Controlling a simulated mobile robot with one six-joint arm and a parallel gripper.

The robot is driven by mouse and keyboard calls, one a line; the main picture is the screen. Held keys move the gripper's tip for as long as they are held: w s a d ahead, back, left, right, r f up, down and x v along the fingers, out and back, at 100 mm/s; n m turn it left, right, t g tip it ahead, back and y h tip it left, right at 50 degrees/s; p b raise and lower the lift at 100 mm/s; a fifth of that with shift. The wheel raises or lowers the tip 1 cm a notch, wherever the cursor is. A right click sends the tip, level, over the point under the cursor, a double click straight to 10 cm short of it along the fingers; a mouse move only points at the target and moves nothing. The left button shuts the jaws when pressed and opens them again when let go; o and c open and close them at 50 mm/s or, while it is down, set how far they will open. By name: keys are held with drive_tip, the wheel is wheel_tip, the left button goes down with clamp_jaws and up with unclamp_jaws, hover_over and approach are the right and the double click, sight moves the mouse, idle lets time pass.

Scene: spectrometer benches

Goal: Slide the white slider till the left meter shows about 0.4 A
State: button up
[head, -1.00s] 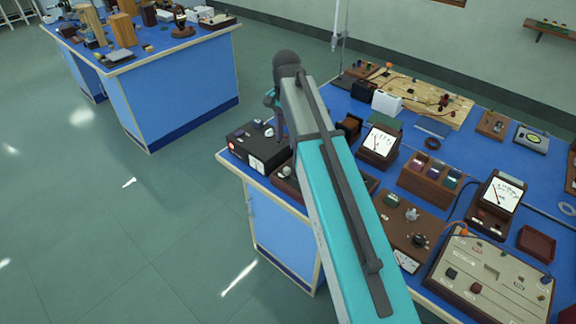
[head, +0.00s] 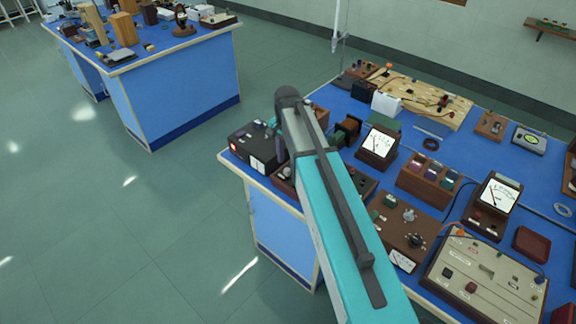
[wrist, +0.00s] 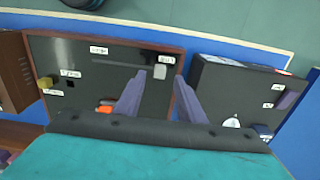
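In the wrist view my gripper (wrist: 160,78) is open, its two grey fingers pointing at a dark, brown-framed panel (wrist: 90,75). A small pale block (wrist: 160,72), which looks like the white slider, shows between the fingertips. I cannot tell whether either finger touches it. In the head view my arm hides the gripper and most of that panel. The left meter (head: 380,142) stands in a brown case right of my arm, with a white dial and a dark needle. Its reading is too small to tell.
A black box (head: 250,145) with a pale knob stands beside the panel, on its right in the wrist view (wrist: 232,122). A second meter (head: 497,195), a brown knob board (head: 408,230) and a beige panel (head: 485,275) occupy the bench's right. The bench edge (head: 235,172) is close.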

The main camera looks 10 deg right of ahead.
sight(287, 169)
drive_tip(key=shift+f+p, duration=0.5)
drive_tip(key=shift+f, duration=1.55)
clamp_jaws()
